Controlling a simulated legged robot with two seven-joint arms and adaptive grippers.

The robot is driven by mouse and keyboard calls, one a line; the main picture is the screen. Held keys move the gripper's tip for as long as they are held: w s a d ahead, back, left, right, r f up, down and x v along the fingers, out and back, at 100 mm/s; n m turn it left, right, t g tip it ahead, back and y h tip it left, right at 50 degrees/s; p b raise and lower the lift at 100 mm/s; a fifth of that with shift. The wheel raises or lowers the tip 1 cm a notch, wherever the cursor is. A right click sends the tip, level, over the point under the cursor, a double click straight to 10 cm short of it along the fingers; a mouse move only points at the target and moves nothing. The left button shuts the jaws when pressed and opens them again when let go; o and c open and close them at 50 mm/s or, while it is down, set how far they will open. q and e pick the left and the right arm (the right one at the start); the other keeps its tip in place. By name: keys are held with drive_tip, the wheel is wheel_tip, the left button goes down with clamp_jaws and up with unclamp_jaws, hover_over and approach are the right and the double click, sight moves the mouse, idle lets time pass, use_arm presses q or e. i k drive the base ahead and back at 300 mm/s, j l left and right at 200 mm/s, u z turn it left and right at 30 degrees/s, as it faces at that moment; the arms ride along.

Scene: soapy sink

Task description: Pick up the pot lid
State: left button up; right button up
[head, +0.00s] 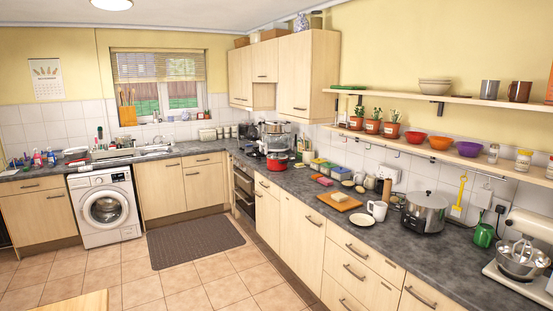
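A silver slow cooker (424,217) stands on the right counter, with a lid (426,199) that appears to rest on top. A small red pot (277,162) is farther back on the same counter, by the corner. It is too small to tell whether a lid is on it. No separate pot lid can be made out with certainty. Neither of my grippers is in view.
The counter (375,238) holds a cutting board (340,203), a white plate (362,220), a white mug (377,210) and a stand mixer (524,258). Shelves hang above. A sink (152,151) is at the back. The tiled floor (195,283) is open; a wooden surface (65,304) is at lower left.

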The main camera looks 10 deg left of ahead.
sight(277, 155)
drive_tip(key=i+l, duration=0.15)
drive_tip(key=i, duration=0.25)
drive_tip(key=i+l, duration=0.2)
drive_tip(key=i, duration=0.15)
drive_tip(key=i+j+u, duration=0.2)
drive_tip(key=i+u, duration=0.2)
drive_tip(key=i, duration=0.2)
drive_tip(key=i+u, duration=0.4)
drive_tip(key=i, duration=0.15)
drive_tip(key=i+l+u, duration=0.25)
drive_tip(key=i+u, duration=0.15)
drive_tip(key=i, duration=0.2)
drive_tip(key=i+z, duration=0.1)
drive_tip(key=i, duration=0.45)
drive_tip(key=i+z, duration=0.1)
drive_tip(key=i, duration=0.45)
drive_tip(key=i+j+z, duration=0.1)
drive_tip(key=i, duration=0.45)
drive_tip(key=i+j+z, duration=0.1)
drive_tip(key=i, duration=0.45)
drive_tip(key=j, duration=0.1)
